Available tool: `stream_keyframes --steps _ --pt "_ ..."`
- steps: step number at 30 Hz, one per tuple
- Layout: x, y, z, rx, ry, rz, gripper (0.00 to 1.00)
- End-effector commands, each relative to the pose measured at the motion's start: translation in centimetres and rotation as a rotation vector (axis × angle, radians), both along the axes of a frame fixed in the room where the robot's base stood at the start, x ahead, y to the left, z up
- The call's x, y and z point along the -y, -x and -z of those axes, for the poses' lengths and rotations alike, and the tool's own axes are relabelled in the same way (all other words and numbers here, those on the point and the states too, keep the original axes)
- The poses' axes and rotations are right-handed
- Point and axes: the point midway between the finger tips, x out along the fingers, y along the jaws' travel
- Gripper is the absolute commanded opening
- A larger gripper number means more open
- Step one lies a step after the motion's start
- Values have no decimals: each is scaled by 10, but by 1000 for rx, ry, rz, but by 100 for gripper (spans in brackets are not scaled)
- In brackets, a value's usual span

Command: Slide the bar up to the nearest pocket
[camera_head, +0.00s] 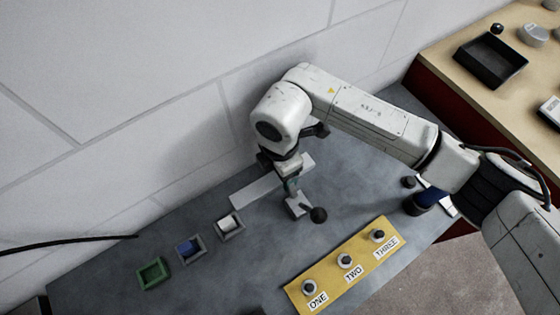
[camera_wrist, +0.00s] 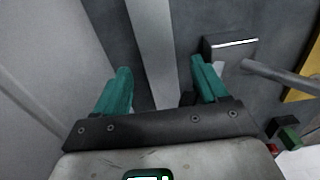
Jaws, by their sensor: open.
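A flat light-grey bar (camera_head: 256,190) lies on the dark grey table along the wall, partly hidden by my arm. In the wrist view, the bar (camera_wrist: 152,40) runs between my fingers. My gripper (camera_wrist: 160,66) is open, with one teal finger on each side of the bar in the picture; contact cannot be told. My gripper also shows in the head view (camera_head: 291,184). Three small square pockets stand in a row to the left: one with white inside (camera_head: 240,233), one with blue inside (camera_head: 203,256) and a green one (camera_head: 153,284). The white one is closest to the bar.
A block with a rod (camera_wrist: 228,46) ending in a dark knob (camera_head: 318,214) stands close beside my gripper. A yellow panel (camera_head: 330,282) carries knobs labelled ONE, TWO and THREE. A dark tray (camera_head: 478,72) sits on the wooden counter. The wall borders the table's back.

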Motion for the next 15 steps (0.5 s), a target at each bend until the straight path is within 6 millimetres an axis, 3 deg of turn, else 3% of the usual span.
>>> stream_keyframes --steps 1,6,15 --pt "0 0 11 0 0 1 72" --pt "0 0 23 1 -1 1 72" --pt "0 0 27 1 0 1 72"
